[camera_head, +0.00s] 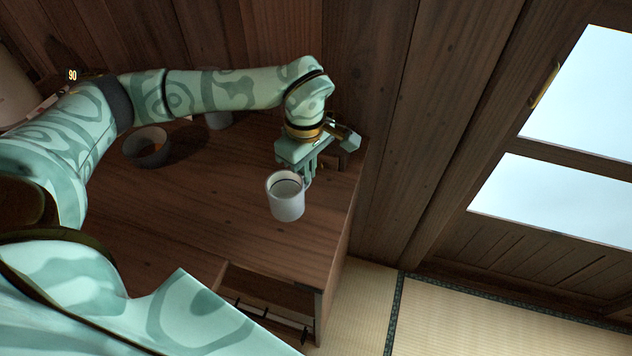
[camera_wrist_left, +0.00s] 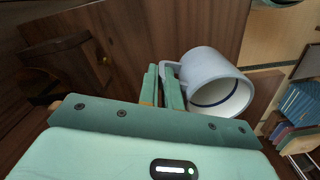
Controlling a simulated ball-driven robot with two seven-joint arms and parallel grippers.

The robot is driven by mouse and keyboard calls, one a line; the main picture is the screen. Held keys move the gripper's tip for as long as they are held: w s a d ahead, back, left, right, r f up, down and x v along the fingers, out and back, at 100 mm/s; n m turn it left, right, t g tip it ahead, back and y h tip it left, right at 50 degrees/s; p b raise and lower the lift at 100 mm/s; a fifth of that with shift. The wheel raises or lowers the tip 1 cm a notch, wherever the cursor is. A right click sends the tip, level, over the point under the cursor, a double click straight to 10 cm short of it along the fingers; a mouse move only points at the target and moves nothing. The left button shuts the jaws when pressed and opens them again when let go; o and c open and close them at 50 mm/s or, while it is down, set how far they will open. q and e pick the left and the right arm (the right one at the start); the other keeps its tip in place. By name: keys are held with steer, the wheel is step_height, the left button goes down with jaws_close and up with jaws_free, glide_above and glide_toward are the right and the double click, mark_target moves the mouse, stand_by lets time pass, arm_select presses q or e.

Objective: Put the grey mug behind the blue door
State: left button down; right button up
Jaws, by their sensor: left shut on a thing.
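The grey mug (camera_head: 287,205) is pale and looks upright over the right part of the wooden cabinet top (camera_head: 215,215), its open rim facing up. My left gripper (camera_head: 309,174) is shut on its handle side. In the left wrist view my left gripper's fingers (camera_wrist_left: 163,88) are closed together at the handle of the mug (camera_wrist_left: 213,78). I cannot tell whether the mug's base touches the cabinet top. I see no door that is clearly blue. My right gripper is not in view.
A grey bowl (camera_head: 147,147) and a pale cup (camera_head: 219,120), partly hidden by my arm, stand further left on the cabinet. An open compartment (camera_head: 268,292) shows in its front. A wooden door with pale panes (camera_head: 560,200) is at the right, above tatami (camera_head: 480,318).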

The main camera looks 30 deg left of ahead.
arm_select(q)
steer(key=w+f, duration=0.1)
steer(key=f, duration=0.1)
steer(key=w+f+b, duration=0.1)
steer(key=w+f, duration=0.1)
steer(key=shift+w+a+f, duration=0.1)
steer(key=shift+a+f, duration=0.05)
steer(key=shift+f, duration=0.05)
step_height(320, 180, down, 4)
steer(key=shift+w+r+b, duration=0.1)
steer(key=shift+r+b, duration=0.15)
steer(key=shift+b, duration=0.55)
steer(key=shift+w, duration=0.1)
steer(key=c, duration=1.6)
jaws_free()
